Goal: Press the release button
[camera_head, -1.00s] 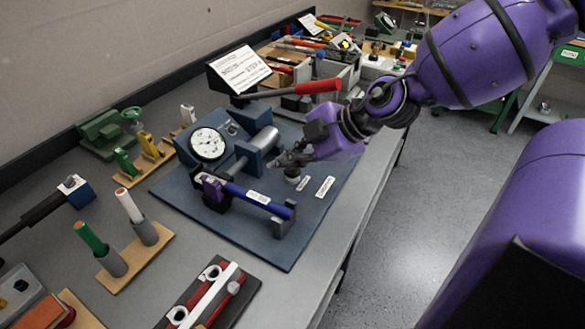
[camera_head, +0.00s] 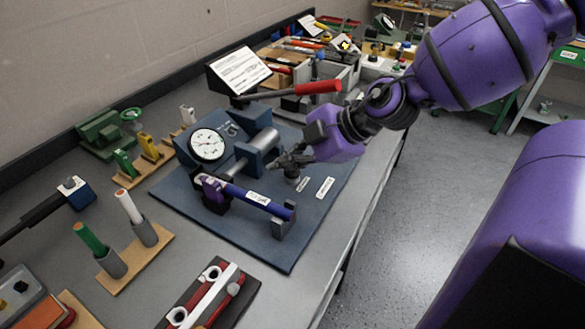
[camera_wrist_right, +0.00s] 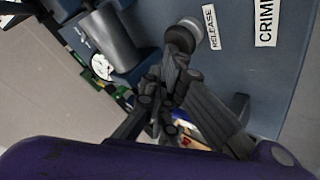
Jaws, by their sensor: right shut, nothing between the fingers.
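The release button (camera_wrist_right: 191,30) is a round grey knob beside the RELEASE label (camera_wrist_right: 213,26) in the right wrist view. In the head view the button (camera_head: 292,173) stands on the blue base plate (camera_head: 265,243), just below my right gripper. My right gripper (camera_head: 280,162) is shut and empty, its dark fingers pointing down and left. In the right wrist view its fingertips (camera_wrist_right: 180,42) overlap the button's edge; I cannot tell whether they touch it. My left gripper is not in view.
A press with a white dial gauge (camera_head: 207,145) and a blue-purple tool (camera_head: 250,197) stand left of the gripper. A red-handled lever (camera_head: 318,87) extends above it. The CRIMP label (camera_head: 325,187) lies beside the button. The right side of the plate is clear.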

